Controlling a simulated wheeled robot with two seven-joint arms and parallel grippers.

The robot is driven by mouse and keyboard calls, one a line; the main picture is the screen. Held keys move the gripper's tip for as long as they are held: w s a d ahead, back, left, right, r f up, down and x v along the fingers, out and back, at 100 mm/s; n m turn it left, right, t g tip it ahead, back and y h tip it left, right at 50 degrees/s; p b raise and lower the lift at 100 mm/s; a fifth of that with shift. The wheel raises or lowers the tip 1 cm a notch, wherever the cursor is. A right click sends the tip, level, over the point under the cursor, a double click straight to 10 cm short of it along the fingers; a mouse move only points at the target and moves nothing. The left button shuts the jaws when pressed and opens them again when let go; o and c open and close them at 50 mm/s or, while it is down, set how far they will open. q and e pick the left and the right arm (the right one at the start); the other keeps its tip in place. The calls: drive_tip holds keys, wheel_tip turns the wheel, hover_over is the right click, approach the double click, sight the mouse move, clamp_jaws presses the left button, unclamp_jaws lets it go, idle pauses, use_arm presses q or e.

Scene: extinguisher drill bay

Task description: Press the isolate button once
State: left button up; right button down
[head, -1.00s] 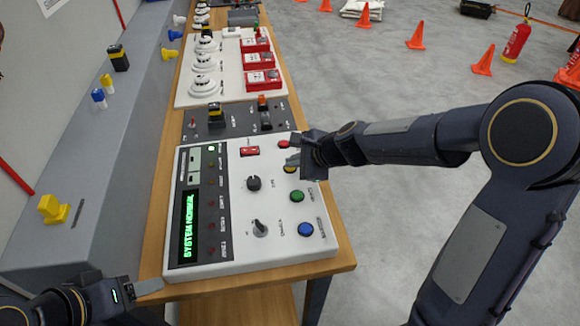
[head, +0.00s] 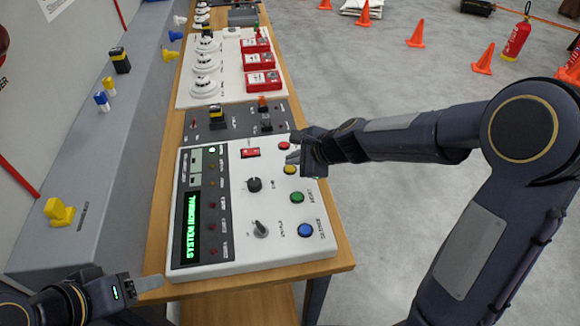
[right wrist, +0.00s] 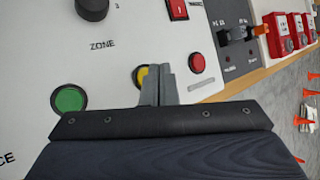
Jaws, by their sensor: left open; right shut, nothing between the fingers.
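The white control panel (head: 262,209) lies on the wooden bench and carries a column of red (head: 284,146), yellow (head: 290,170), green (head: 297,197) and blue (head: 305,230) buttons. I cannot read which is marked isolate; the label by the yellow one is hidden. My right gripper (head: 292,157) is shut and empty, its fingertips by the yellow button. In the right wrist view the fingers (right wrist: 158,75) partly cover the yellow button (right wrist: 140,76); contact cannot be told. My left gripper (head: 150,285) is open and empty at the panel's near-left corner.
The panel's green screen (head: 192,227) reads SYSTEM NORMAL. Two black knobs (head: 254,185) and a red switch (head: 250,153) sit left of the buttons. Detectors and red call points (head: 262,80) stand farther along the bench. The floor at the right has cones (head: 484,61) and an extinguisher (head: 516,40).

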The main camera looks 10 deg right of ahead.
sight(294, 172)
drive_tip(key=shift+r+p, duration=2.5)
drive_tip(key=shift+r, duration=0.1)
drive_tip(key=shift+f, duration=0.1)
drive_tip(key=s+d+r+n, duration=0.3)
drive_tip(key=s+r+n, duration=0.25)
drive_tip(key=s, duration=0.25)
drive_tip(key=s+d+n+h, duration=0.1)
drive_tip(key=s+d+n, duration=0.2)
drive_tip(key=s+n, duration=0.3)
drive_tip(key=s+d+n+g+h, duration=0.1)
drive_tip(key=s+d+n, duration=0.2)
drive_tip(key=s, duration=1.1)
drive_tip(key=n, duration=0.2)
drive_tip(key=shift+s+n, duration=0.35)
drive_tip(key=shift+s, duration=0.05)
drive_tip(key=c, duration=2.2)
unclamp_jaws()
